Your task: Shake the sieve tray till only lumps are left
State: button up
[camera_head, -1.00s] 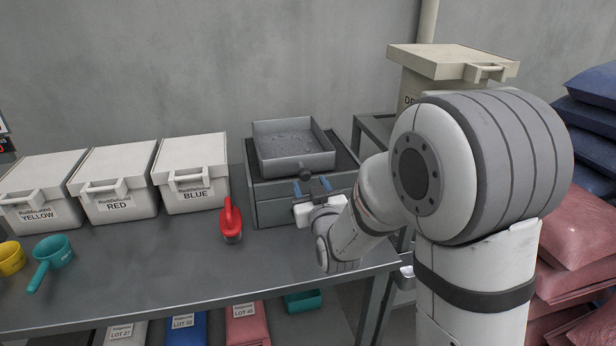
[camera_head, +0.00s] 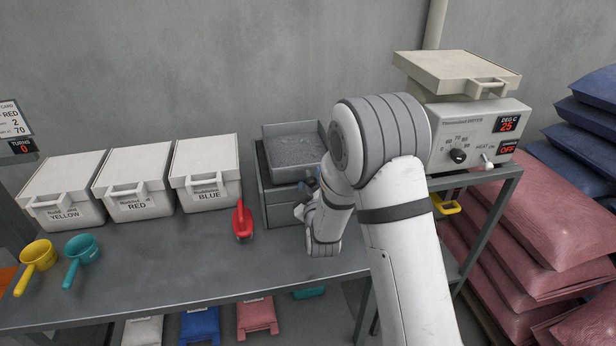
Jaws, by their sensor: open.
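The grey square sieve tray (camera_head: 290,175) sits on top of a grey box-like stand (camera_head: 276,208) at the back of the bench. A layer of grey material lies over its floor; lumps cannot be told apart at this size. My gripper (camera_head: 311,185), with blue fingertips, is open in front of the tray's front right side, partly hidden by my arm. The tray's front knob is hidden behind my arm. Whether the fingers touch the tray cannot be seen.
White lidded bins marked yellow (camera_head: 62,190), red (camera_head: 133,184) and blue (camera_head: 205,175) stand left of the stand. A red-handled tool (camera_head: 242,219) lies close by. A yellow scoop (camera_head: 37,256) and teal scoop (camera_head: 82,250) lie far left. A heater box (camera_head: 478,140) reading 25 stands right.

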jog(key=shift+w+a, duration=0.1)
jog(key=shift+w, duration=0.5)
grip_shut()
